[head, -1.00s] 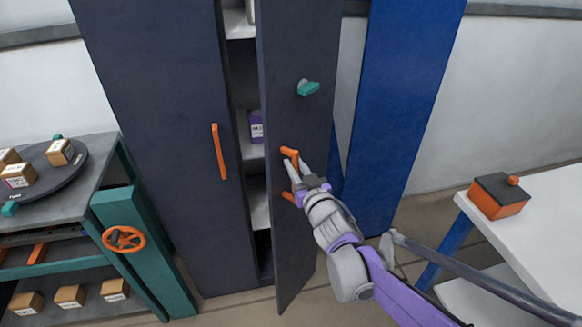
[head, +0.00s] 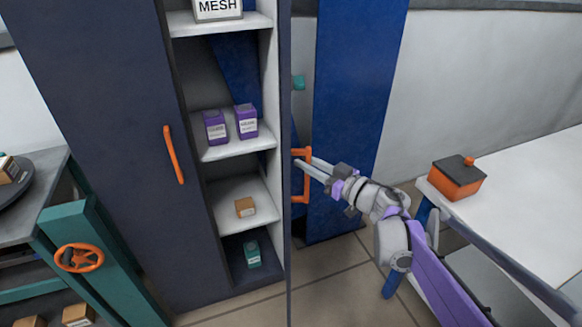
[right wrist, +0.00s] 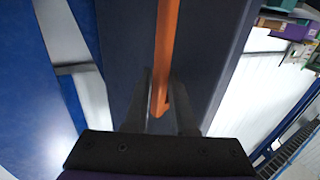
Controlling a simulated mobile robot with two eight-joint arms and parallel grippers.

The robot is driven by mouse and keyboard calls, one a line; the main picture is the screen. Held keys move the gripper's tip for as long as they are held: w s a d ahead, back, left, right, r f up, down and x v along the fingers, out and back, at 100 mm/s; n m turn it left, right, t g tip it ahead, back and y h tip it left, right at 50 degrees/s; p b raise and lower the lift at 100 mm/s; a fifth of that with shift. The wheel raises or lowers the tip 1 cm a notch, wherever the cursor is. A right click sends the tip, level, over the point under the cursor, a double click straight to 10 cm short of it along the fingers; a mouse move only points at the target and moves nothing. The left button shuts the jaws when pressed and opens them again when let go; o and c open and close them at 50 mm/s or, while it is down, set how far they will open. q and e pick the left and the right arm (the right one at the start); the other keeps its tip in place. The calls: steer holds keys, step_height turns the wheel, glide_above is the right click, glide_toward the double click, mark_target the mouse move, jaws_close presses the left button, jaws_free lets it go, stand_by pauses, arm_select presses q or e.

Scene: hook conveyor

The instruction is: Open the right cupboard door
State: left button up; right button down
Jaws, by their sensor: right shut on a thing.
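The right cupboard door (head: 288,220) stands wide open and shows almost edge-on in the head view. Its orange handle (head: 306,180) is on the face turned to the right. My right gripper (head: 302,165) is shut on this handle, its arm coming from the lower right. In the right wrist view the orange handle (right wrist: 165,50) runs down between the two fingers (right wrist: 160,105), with the dark door behind it. The left cupboard door (head: 100,130), with its own orange handle (head: 173,155), is closed. My left gripper is not in view.
Open shelves hold purple boxes (head: 216,127), a small brown box (head: 244,207), a teal box (head: 252,253) and a MESH sign (head: 218,8). A blue panel (head: 360,100) stands behind the door. A white table (head: 520,200) with an orange box (head: 457,178) is at right.

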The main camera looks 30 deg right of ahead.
steer(key=shift+s+d+r+n+g+y, duration=0.1)
steer(key=shift+d+n+g+y, duration=0.35)
steer(key=shift+d, duration=0.45)
steer(key=shift+s+d+f+n+g+y, duration=0.15)
steer(key=shift+d+n+y, duration=0.2)
steer(key=shift+d+y, duration=0.45)
steer(key=shift+d+r+n+g+y, duration=0.15)
steer(key=shift+d+n+g+y, duration=0.25)
steer(key=shift+d, duration=0.55)
steer(key=c, duration=1)
jaws_free()
steer(key=shift+c, duration=0.2)
steer(key=shift+o, duration=1)
steer(key=shift+w+a, duration=0.1)
steer(key=v, duration=1.1)
steer(key=shift+f, duration=0.2)
